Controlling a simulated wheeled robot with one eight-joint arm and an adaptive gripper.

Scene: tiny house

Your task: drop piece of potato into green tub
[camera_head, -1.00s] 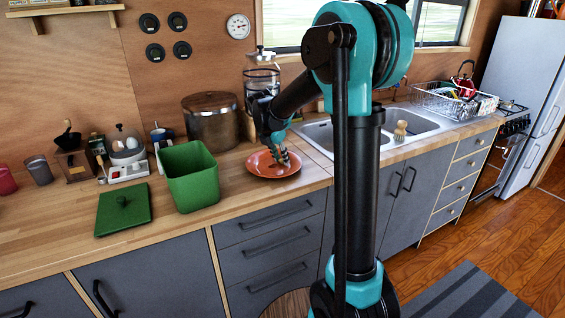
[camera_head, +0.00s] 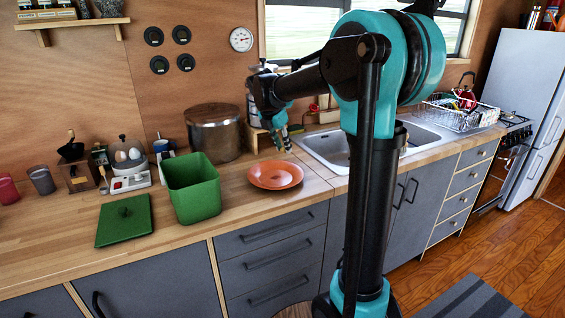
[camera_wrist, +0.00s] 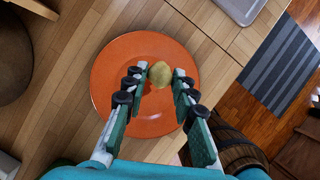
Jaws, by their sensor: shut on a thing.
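The green tub (camera_head: 192,190) stands open and upright on the wooden counter, left of the orange plate (camera_head: 275,176). My gripper (camera_head: 286,147) is raised above the back right part of the plate. In the wrist view, my gripper (camera_wrist: 159,88) has its fingertips at the sides of a small yellowish piece of potato (camera_wrist: 160,74), shut on it. The plate (camera_wrist: 112,75) shows below and looks otherwise empty. The potato is too small to make out in the head view. The inside bottom of the tub is hidden.
A large metal pot (camera_head: 213,136) stands behind the tub. An egg cooker (camera_head: 129,154) and a grinder (camera_head: 76,172) are at the back left. The sink (camera_head: 330,151) is right of the plate.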

